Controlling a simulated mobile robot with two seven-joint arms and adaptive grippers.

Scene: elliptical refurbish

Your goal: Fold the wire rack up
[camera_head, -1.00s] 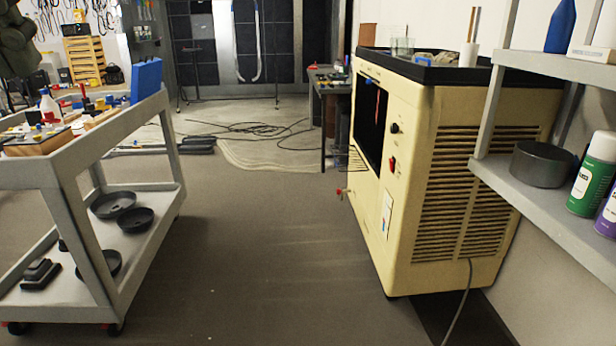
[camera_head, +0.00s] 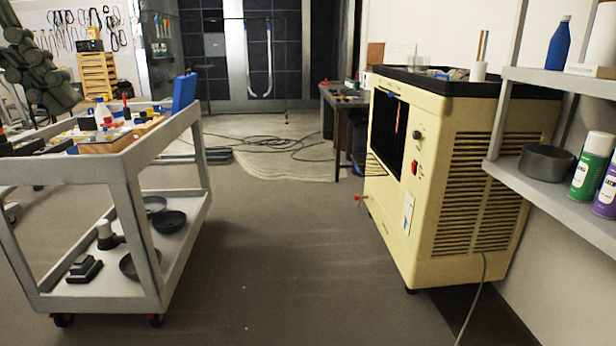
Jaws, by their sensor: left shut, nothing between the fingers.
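The wire rack (camera_head: 376,164) is a small dark wire grid. It sticks out from the front of the cream machine (camera_head: 455,190), just below its dark opening (camera_head: 385,130). It is seen nearly edge-on and small, so its exact angle is hard to tell. My left gripper (camera_head: 35,147) seems to be the dark shape at the left edge, above the cart top. It is shut and empty, far from the rack, and hard to make out against the cart's clutter. My right gripper is not in view.
A grey cart (camera_head: 128,190) with tools and dark pans stands at the left. A shelf (camera_head: 555,195) with spray cans juts out at the right. Open floor (camera_head: 285,250) lies between cart and machine. Cables (camera_head: 275,143) lie farther back.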

